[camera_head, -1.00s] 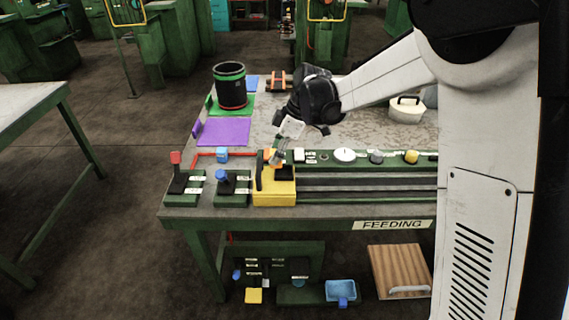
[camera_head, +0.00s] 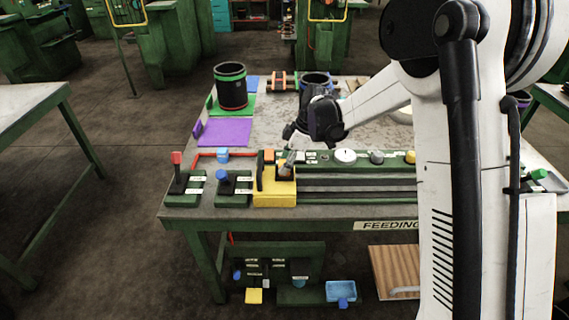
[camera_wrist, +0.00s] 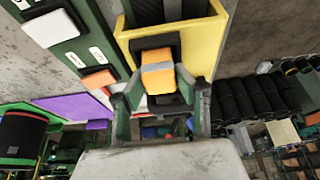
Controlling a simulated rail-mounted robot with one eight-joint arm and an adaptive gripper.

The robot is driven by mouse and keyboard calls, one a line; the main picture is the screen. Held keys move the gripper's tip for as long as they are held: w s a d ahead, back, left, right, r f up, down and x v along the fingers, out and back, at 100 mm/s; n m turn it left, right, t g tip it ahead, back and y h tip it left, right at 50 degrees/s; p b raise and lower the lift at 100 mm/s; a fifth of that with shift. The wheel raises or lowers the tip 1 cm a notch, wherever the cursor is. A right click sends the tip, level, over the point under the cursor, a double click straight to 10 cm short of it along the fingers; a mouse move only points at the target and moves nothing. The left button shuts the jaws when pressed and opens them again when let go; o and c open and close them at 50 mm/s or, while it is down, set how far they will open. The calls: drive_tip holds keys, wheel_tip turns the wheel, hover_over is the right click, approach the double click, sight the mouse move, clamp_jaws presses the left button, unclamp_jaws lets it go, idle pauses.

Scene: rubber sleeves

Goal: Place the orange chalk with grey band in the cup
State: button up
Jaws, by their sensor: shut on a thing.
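The orange chalk with its grey band (camera_wrist: 157,72) shows in the wrist view at the inner edge of the yellow box (camera_wrist: 205,45). My gripper (camera_wrist: 160,92) is shut on the chalk, with a finger on each side. In the head view my gripper (camera_head: 287,166) is low over the yellow box (camera_head: 274,199); the chalk is too small and covered to make out there. I cannot tell which thing is the cup. A black cylinder with green and red rims (camera_head: 231,88) stands on a green mat at the back left.
A dark cylinder with a blue rim (camera_head: 316,80) stands behind my arm. An orange button (camera_head: 269,155) is beside the yellow box. Levers with red (camera_head: 176,158) and blue (camera_head: 221,175) knobs stand to the left. The purple mat (camera_head: 225,132) is bare.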

drive_tip(key=shift+f, duration=0.2)
drive_tip(key=o, duration=1.2)
drive_tip(key=shift+r, duration=0.1)
drive_tip(key=shift+r, duration=0.15)
drive_tip(key=v, duration=1.2)
drive_tip(key=s+d+r+m+t+h, duration=0.1)
drive_tip(key=s+d+r+m+t, duration=0.1)
drive_tip(key=s+d+r+m, duration=0.45)
drive_tip(key=s+d+m+t+h, duration=0.1)
drive_tip(key=s+d+m, duration=0.2)
drive_tip(key=s, duration=0.5)
drive_tip(key=s+d+m+t+h, duration=0.1)
drive_tip(key=s+d+m+t, duration=0.1)
drive_tip(key=s, duration=0.7)
drive_tip(key=s+d+m+t+h, duration=0.1)
drive_tip(key=s+d+m+t, duration=0.1)
drive_tip(key=s+d+m, duration=0.2)
drive_tip(key=shift+s+r+m, duration=0.1)
drive_tip(key=shift+s+m, duration=0.55)
drive_tip(key=shift+s, duration=0.55)
drive_tip(key=shift+s+m, duration=0.6)
drive_tip(key=shift+s, duration=0.6)
